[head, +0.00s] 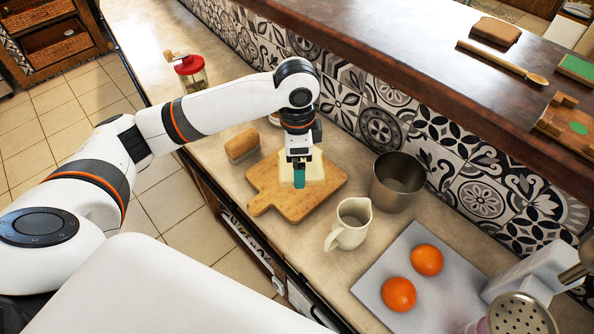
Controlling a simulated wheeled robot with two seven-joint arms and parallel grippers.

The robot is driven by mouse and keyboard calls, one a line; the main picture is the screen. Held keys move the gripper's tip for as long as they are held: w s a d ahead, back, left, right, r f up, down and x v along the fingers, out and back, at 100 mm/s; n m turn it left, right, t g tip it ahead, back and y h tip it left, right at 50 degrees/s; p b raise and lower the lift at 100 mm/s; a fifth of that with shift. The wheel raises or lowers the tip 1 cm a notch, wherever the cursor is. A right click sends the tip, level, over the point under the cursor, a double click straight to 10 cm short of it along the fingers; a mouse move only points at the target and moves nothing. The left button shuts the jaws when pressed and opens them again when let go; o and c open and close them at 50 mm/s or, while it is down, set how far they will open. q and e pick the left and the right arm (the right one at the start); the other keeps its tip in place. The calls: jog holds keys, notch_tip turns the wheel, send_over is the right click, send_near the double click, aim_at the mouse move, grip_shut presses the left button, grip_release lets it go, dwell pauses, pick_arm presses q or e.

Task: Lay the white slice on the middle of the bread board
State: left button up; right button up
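My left gripper (299,178) points down over the wooden bread board (268,190), above the part right of its handle. A pale, off-white piece, seemingly the white slice (316,168), shows behind and on both sides of the fingers. It is at the board's middle to far part. The fingers cover much of it, so I cannot tell whether they grip it or whether it touches the board. A teal patch shows at the fingertips. My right gripper is not in view.
A brown bread piece (241,146) stands left of the board. A metal pot (398,183) and a cream jug (349,225) stand to its right. A grey tray (378,268) holds two oranges. A red-lidded jar (190,73) stands at the far left. A raised wooden shelf (420,62) runs behind.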

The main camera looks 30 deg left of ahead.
pick_arm(q)
jog(key=w+m, duration=0.1)
jog(key=m, duration=0.1)
jog(key=w+a+m+p, duration=0.1)
jog(key=m, duration=0.1)
jog(key=w+a+m, duration=0.1)
jog(key=m, duration=0.1)
jog(key=shift+w+a+m, duration=0.15)
jog(key=shift+w+m, duration=0.15)
jog(key=shift+w, duration=0.05)
jog(key=f+m+p, duration=0.1)
jog(key=f, duration=0.2)
jog(key=w+a+f+m+p, duration=0.1)
jog(key=f, duration=0.3)
jog(key=f+m, duration=0.1)
jog(key=f, duration=0.2)
jog(key=shift+w+a+f+p, duration=0.15)
jog(key=shift+w+f+p, duration=0.05)
jog(key=shift+p, duration=0.2)
jog(key=shift+f, duration=0.1)
jog(key=o, duration=0.6)
